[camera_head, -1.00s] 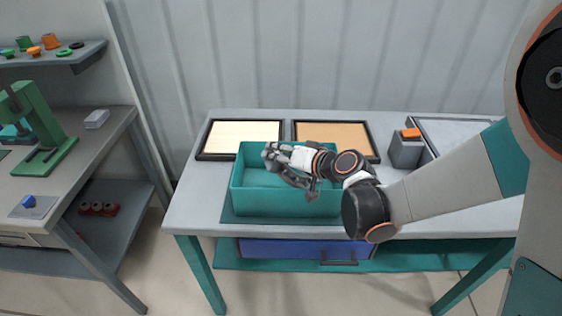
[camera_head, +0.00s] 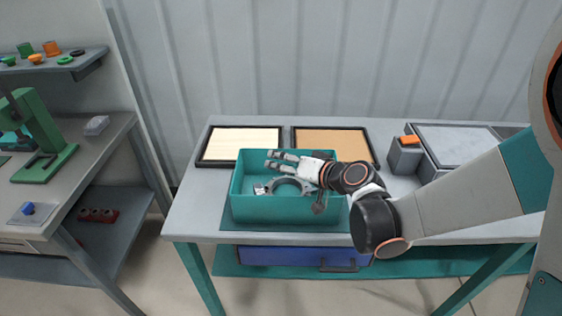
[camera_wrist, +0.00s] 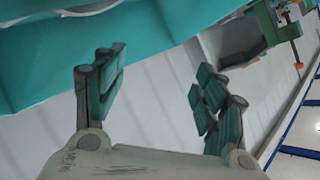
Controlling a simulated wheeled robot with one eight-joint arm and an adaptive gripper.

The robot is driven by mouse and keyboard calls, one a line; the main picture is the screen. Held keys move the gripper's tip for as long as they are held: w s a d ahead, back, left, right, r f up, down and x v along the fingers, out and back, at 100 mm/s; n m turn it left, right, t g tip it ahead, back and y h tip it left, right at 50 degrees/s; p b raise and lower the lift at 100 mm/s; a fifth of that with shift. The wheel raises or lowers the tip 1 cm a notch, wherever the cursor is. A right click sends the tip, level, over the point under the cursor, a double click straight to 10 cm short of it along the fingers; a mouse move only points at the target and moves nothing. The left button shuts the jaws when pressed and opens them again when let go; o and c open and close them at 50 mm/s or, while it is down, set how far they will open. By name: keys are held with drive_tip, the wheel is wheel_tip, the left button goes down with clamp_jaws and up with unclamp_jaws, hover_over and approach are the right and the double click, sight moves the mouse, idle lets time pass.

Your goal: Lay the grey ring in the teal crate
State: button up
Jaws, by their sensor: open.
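The teal crate (camera_head: 290,208) stands on the grey table, open at the top. The grey ring (camera_head: 290,181) shows inside it, with a small block-like part at its left. It appears to lie in the crate, though its underside and contact with the floor are hidden. My gripper (camera_head: 270,160) is open over the back of the crate, reaching in from the right, apart from the ring as far as I can tell. In the wrist view my two fingers (camera_wrist: 160,85) are spread with nothing between them, and the crate wall (camera_wrist: 100,50) fills the upper left.
Two framed boards, one cream (camera_head: 243,142) and one orange (camera_head: 330,143), lie behind the crate. A grey box with an orange block (camera_head: 408,141) and a grey tray (camera_head: 462,142) are at the right. A blue drawer (camera_head: 290,252) is below the tabletop.

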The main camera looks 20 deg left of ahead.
drive_tip(key=p+v, duration=0.2)
drive_tip(key=v, duration=0.7)
drive_tip(key=shift+d, duration=0.25)
drive_tip(key=shift+s+r, duration=0.1)
drive_tip(key=shift+r, duration=0.05)
drive_tip(key=s+d+r+m+h, duration=0.1)
drive_tip(key=s+d+h, duration=0.4)
drive_tip(key=d, duration=0.8)
drive_tip(key=s+d+r+m+h, duration=0.2)
drive_tip(key=s+d+r+h, duration=0.2)
drive_tip(key=s+d, duration=0.7)
drive_tip(key=d+h, duration=0.2)
drive_tip(key=d, duration=0.1)
drive_tip(key=shift+s+r, duration=0.15)
drive_tip(key=shift+r, duration=0.15)
drive_tip(key=shift+d, duration=0.1)
